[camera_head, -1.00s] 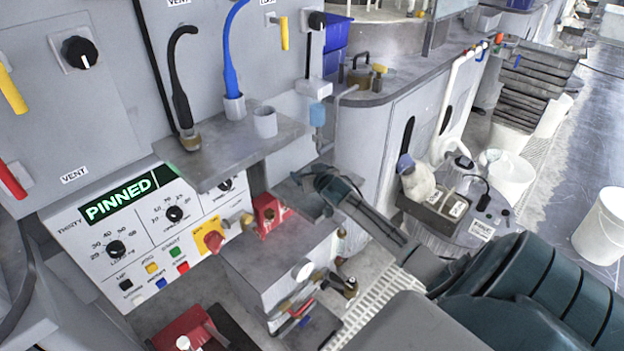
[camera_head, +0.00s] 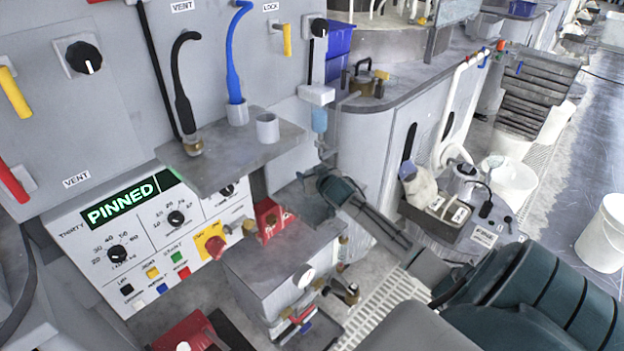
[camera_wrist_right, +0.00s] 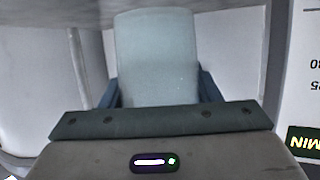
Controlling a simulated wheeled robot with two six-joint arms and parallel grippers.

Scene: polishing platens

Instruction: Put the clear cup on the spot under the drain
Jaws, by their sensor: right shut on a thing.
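My right gripper (camera_head: 318,183) reaches in from the lower right to the machine front, below and right of the grey shelf. In the right wrist view a pale, see-through cup (camera_wrist_right: 156,58) stands between the two blue fingers, which are shut on its sides. In the head view I cannot make out the cup clearly at the fingers. The drain and the spot under it cannot be told apart from the other fittings. My left gripper is not in view.
The grey shelf (camera_head: 230,152) carries a small grey cup-shaped holder (camera_head: 267,128) and hose ends. A pale blue cylinder (camera_head: 319,119) hangs below a white box (camera_head: 316,95). A grey block with a gauge (camera_head: 285,265) stands below the gripper. The control panel (camera_head: 150,245) reads PINNED.

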